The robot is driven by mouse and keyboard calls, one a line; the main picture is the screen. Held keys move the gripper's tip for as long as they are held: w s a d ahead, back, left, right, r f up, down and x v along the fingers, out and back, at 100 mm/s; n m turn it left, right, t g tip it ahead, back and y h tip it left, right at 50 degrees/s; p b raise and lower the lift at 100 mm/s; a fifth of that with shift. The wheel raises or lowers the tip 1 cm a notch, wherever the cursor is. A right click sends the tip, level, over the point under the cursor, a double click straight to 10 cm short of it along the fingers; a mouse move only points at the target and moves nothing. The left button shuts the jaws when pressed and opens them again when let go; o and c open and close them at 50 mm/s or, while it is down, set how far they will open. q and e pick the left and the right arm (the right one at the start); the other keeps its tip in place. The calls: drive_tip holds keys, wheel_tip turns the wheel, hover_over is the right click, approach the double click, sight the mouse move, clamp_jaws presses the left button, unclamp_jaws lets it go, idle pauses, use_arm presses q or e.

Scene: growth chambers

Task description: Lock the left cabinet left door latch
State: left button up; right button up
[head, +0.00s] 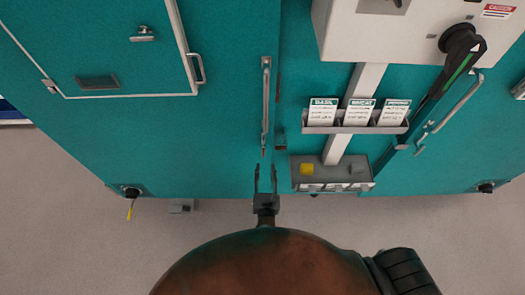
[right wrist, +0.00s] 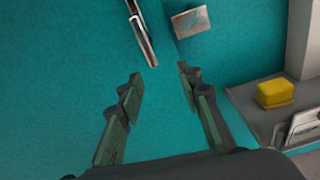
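The teal cabinet door (head: 215,120) has a long upright metal latch handle (head: 265,100) beside the door seam. Its lower end also shows at the top of the right wrist view (right wrist: 143,38). A small metal bracket (head: 280,143) sits just right of the handle's lower end, across the seam; it also shows in the right wrist view (right wrist: 190,21). My right gripper (head: 266,170) is open and empty just below the handle's lower end, fingers pointing toward it. In the right wrist view the fingers (right wrist: 157,78) stand apart with only teal door between them. My left gripper is not in view.
Right of the seam, a grey shelf (head: 282,172) holds a yellow block (head: 306,169). Above it hang a card rack (head: 355,129) and a white box (head: 415,30) with a black lever (head: 462,48). A framed panel (head: 98,82) is at left.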

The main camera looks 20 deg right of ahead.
sight(263, 152)
drive_tip(key=shift+n+t, duration=0.6)
drive_tip(key=w+r, duration=0.1)
drive_tip(key=w, duration=0.1)
drive_tip(key=w+r, duration=0.3)
drive_tip(key=w, duration=0.1)
drive_tip(key=shift+d+r, duration=0.15)
drive_tip(key=shift+d, duration=0.2)
drive_tip(key=shift+w+d, duration=0.2)
drive_tip(key=shift+w, duration=0.5)
drive_tip(key=c, duration=0.9)
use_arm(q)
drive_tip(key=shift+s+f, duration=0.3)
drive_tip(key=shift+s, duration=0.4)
use_arm(e)
clamp_jaws()
